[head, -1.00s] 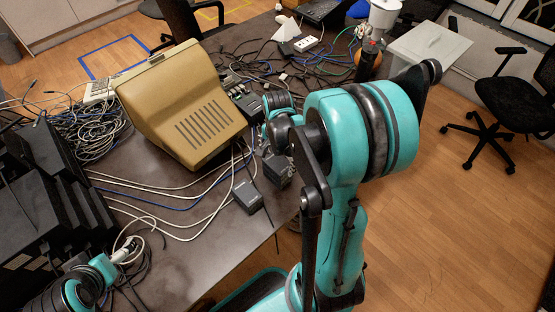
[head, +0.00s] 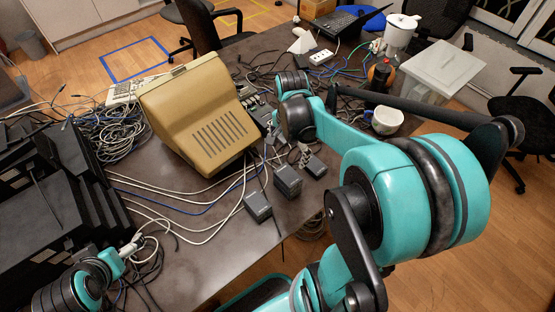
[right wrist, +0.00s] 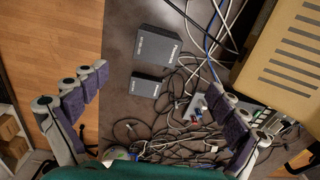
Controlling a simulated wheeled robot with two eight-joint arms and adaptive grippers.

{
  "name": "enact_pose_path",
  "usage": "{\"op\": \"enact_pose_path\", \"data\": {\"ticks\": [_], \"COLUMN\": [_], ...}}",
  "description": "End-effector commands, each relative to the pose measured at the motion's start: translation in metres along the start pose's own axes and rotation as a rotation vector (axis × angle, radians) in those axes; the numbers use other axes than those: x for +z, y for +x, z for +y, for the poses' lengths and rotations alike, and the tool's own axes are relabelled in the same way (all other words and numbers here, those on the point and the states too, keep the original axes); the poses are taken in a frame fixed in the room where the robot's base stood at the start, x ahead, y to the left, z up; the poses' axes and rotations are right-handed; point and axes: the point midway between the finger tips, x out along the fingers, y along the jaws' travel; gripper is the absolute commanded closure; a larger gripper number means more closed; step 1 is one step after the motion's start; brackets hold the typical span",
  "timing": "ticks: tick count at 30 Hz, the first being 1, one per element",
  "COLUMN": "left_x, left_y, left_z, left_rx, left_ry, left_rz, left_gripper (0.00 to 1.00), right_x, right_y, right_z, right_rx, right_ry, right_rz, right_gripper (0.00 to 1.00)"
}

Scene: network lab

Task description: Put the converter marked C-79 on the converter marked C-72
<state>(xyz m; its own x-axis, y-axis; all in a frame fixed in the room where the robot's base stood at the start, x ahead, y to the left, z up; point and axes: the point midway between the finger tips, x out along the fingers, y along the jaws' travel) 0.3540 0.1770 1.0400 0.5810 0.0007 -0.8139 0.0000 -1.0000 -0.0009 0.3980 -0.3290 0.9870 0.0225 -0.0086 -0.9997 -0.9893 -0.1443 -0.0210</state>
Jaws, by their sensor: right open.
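The right wrist view shows a larger converter (right wrist: 158,55) and a smaller one (right wrist: 147,87), apart from each other. My right gripper (right wrist: 158,79) is open and empty, its fingers spread either side of the smaller one. My left gripper (head: 129,248) is at lower left, by a white connector.
A beige slatted case (head: 200,120) stands behind the converters, with cables (head: 190,222) around it. Black devices (head: 55,200) fill the left.

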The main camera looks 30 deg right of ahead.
Motion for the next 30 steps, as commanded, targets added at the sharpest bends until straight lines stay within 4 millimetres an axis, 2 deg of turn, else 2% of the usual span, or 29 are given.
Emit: {"op": "enact_pose_path", "data": {"ticks": [5,9,15,21,30], "left_x": [0.000,0.000,0.000,0.000,0.000], "left_y": [0.000,0.000,0.000,0.000,0.000], "left_z": [0.000,0.000,0.000,0.000,0.000], "left_rx": [0.000,0.000,0.000,0.000,0.000], "left_ry": [0.000,0.000,0.000,0.000,0.000], "left_rz": [0.000,0.000,0.000,0.000,0.000], "left_gripper": [0.02,0.02,0.02,0.02,0.02], "right_x": [0.046,0.091,0.137,0.154,0.154], "right_y": [-0.024,-0.042,-0.052,-0.055,-0.055], "right_z": [0.002,0.007,0.017,0.021,0.021], "right_rx": [-0.124,-0.253,-0.383,-0.431,-0.433], "right_ry": [-0.357,-0.753,-1.192,-1.369,-1.380], "right_rz": [0.082,0.205,0.387,0.480,0.486], "right_gripper": [0.02,0.02,0.02,0.02,0.02]}}
